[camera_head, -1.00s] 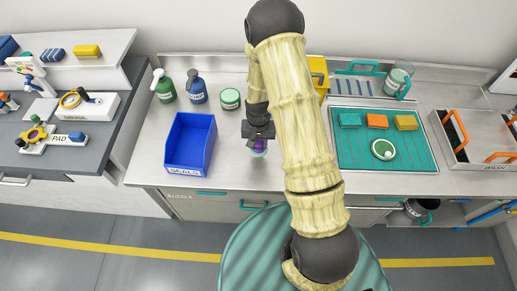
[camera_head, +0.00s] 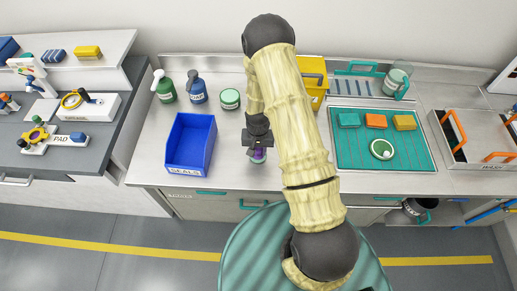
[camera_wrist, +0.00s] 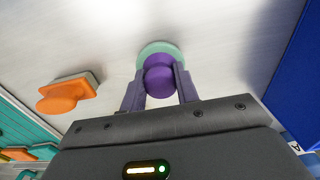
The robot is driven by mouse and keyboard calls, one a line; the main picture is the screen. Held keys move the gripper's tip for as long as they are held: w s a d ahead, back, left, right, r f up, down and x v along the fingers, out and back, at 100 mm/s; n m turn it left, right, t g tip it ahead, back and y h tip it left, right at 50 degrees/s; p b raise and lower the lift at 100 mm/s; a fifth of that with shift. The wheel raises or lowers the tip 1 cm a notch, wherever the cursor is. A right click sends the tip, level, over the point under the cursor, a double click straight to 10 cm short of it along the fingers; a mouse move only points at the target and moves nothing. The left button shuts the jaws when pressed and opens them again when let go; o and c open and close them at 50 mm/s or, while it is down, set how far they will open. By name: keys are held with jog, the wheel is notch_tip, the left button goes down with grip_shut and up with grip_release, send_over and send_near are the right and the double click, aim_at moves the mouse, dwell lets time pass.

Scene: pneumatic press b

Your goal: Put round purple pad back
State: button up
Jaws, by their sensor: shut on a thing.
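The round purple pad (camera_head: 259,156) is at my gripper (camera_head: 258,143) over the steel counter, just right of the blue bin, in the head view. In the wrist view, my gripper (camera_wrist: 158,85) is shut on the pad's purple knob (camera_wrist: 158,75), one finger on each side. A pale green round base (camera_wrist: 160,47) shows beyond the knob. I cannot tell whether the base touches the counter.
A blue bin (camera_head: 191,144) labelled SEALS stands close on the left. An orange-knobbed pad (camera_wrist: 68,92) lies nearby in the wrist view.

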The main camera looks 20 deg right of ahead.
aim_at(258, 149)
jog(key=shift+f, duration=0.2)
jog(key=o, duration=1.1)
jog(key=shift+r, duration=0.1)
notch_tip(258, 149, up, 12)
jog(key=b, duration=0.2)
jog(key=shift+r+b, duration=0.15)
jog(key=shift+b, duration=0.15)
